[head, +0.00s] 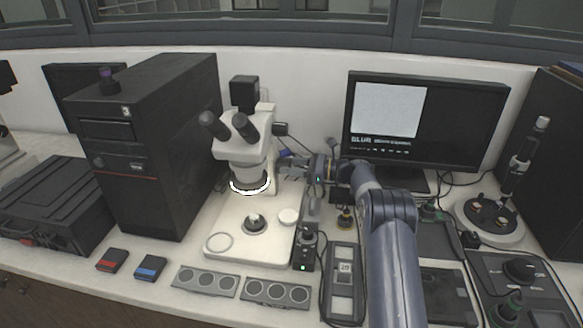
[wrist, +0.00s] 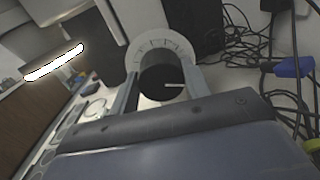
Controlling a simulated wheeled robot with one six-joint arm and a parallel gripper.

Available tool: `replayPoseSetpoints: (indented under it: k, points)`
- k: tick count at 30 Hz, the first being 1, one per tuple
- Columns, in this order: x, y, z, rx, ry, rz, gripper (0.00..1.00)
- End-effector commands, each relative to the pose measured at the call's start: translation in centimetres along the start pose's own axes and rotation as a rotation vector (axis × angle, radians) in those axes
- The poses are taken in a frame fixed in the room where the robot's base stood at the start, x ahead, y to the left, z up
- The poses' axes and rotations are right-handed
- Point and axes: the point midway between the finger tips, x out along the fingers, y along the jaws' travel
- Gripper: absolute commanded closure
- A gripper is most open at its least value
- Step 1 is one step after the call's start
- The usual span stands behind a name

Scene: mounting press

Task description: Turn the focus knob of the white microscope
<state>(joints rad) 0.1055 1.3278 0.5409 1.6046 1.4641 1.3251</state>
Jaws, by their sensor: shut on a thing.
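The white microscope (head: 243,150) stands on its pale base left of centre in the head view, with its ring light lit. My gripper (head: 284,172) reaches in from the right to the side of its column. In the wrist view the black focus knob (wrist: 162,76) sits in front of a white dial (wrist: 178,44) with tick marks. A white line on the knob points right. The two fingers of my gripper (wrist: 163,91) lie on either side of the knob, shut on it. In the head view the knob is hidden by my gripper.
A monitor (head: 425,118) behind my arm shows a pale blank picture and the word BLUR. A black computer tower (head: 150,150) stands left of the microscope. A small black control box (head: 304,250) is below my gripper. Cables (wrist: 250,50) run at the right in the wrist view.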

Motion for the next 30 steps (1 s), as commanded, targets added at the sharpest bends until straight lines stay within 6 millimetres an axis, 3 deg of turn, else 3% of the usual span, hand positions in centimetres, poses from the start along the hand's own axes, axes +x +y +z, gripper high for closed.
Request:
replayPoseSetpoints:
  k: [8, 30]
  points:
    - [-0.02, 0.00, -0.57, -0.162, -0.004, -0.001, 0.77]
    - [-0.04, 0.19, -0.62, -0.858, -0.021, 0.001, 0.77]
